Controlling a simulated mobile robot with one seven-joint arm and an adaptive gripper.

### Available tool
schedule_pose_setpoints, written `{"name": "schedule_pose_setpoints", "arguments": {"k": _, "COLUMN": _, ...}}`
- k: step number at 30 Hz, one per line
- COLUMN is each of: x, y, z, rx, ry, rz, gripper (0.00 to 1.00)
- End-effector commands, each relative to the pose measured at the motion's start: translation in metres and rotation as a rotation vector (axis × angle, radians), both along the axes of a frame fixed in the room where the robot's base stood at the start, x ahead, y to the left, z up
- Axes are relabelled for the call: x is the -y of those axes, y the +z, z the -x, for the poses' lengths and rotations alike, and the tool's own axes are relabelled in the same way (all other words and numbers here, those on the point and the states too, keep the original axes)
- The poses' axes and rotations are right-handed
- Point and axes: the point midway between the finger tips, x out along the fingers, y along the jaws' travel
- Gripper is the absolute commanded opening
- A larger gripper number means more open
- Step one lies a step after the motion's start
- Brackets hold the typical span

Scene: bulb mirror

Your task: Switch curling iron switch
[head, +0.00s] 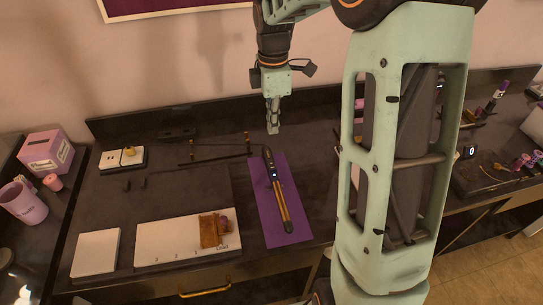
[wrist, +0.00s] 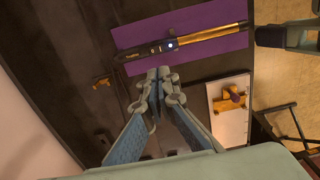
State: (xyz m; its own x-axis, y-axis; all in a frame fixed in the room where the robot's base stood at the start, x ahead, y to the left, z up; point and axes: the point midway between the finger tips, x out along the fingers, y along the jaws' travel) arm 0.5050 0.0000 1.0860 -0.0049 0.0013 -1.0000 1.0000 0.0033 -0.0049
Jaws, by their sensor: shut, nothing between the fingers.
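The curling iron (head: 274,186) lies on a purple mat (head: 290,230) on the dark counter, with a black handle and a gold barrel. In the wrist view the curling iron (wrist: 196,38) lies across the purple mat (wrist: 130,36), and a small light spot, perhaps its switch (wrist: 170,44), shows on the handle. My gripper (head: 273,130) hangs above the counter, behind the handle end of the iron. In the wrist view my gripper (wrist: 158,74) is shut and empty, with its tips just short of the mat's edge, apart from the iron.
A white board (head: 185,240) with a brown item lies left of the mat, beside a white square (head: 95,253). A low dark rack (head: 215,148) and a switch plate (head: 122,158) stand toward the back. A pink box (head: 46,153) and cup (head: 22,203) are far left. My arm hides part of the right side.

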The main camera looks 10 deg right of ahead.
Motion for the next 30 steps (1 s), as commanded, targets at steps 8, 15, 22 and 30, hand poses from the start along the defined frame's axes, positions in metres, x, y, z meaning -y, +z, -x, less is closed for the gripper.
{"name": "schedule_pose_setpoints", "arguments": {"k": 8, "x": 0.000, "y": -0.003, "z": 0.000, "rx": 0.000, "ry": -0.002, "rz": 0.001, "gripper": 0.00}}
{"name": "schedule_pose_setpoints", "arguments": {"k": 15, "x": 0.000, "y": -0.034, "z": 0.001, "rx": -0.004, "ry": -0.003, "rz": 0.000, "gripper": 0.00}}
{"name": "schedule_pose_setpoints", "arguments": {"k": 22, "x": 0.000, "y": -0.085, "z": 0.001, "rx": -0.004, "ry": -0.002, "rz": 0.001, "gripper": 0.00}}
{"name": "schedule_pose_setpoints", "arguments": {"k": 30, "x": 0.000, "y": -0.128, "z": 0.001, "rx": 0.000, "ry": -0.002, "rz": 0.001, "gripper": 0.00}}
